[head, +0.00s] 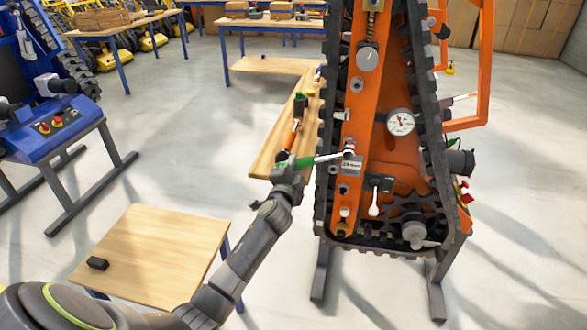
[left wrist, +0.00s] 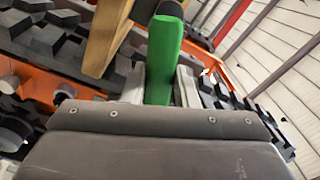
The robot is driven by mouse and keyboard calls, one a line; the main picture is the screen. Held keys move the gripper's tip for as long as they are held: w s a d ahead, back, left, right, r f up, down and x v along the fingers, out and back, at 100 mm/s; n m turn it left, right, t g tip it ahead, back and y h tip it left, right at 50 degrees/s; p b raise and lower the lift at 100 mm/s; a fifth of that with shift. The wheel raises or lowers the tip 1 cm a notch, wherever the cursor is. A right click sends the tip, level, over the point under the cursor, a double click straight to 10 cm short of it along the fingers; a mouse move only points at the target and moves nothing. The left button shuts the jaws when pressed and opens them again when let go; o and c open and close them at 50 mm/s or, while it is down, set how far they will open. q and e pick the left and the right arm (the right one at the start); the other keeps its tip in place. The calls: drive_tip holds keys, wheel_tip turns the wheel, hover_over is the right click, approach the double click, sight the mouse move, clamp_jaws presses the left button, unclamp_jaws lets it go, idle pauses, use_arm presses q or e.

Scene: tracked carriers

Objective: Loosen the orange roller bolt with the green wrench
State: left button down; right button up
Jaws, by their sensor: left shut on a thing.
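The green wrench (head: 308,161) has a green handle and a pale metal shaft that points right. My left gripper (head: 292,165) is shut on its green handle, which also shows between the fingers in the left wrist view (left wrist: 163,62). The wrench's far end is at a bolt on the orange tracked carrier (head: 363,120), just above a small grey label plate (head: 351,166). I cannot tell whether the wrench head is seated on the bolt. The roller bolt's own colour is hidden or too small to tell. My right gripper is not in view.
A wooden bench (head: 268,158) with several tools, one of them orange-handled (head: 291,133), stands left of the carrier. A small table (head: 150,250) with a black block (head: 97,263) stands at lower left. A blue machine (head: 55,125) is at far left. Open floor lies between.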

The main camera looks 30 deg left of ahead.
use_arm(q)
drive_tip(key=shift+f, duration=0.15)
drive_tip(key=shift+w+d+f+n+b, duration=0.15)
drive_tip(key=shift+d+f+n+b, duration=0.2)
drive_tip(key=shift+f+n+b, duration=0.55)
drive_tip(key=shift+r+m+b, duration=0.25)
drive_tip(key=shift+m+b, duration=0.05)
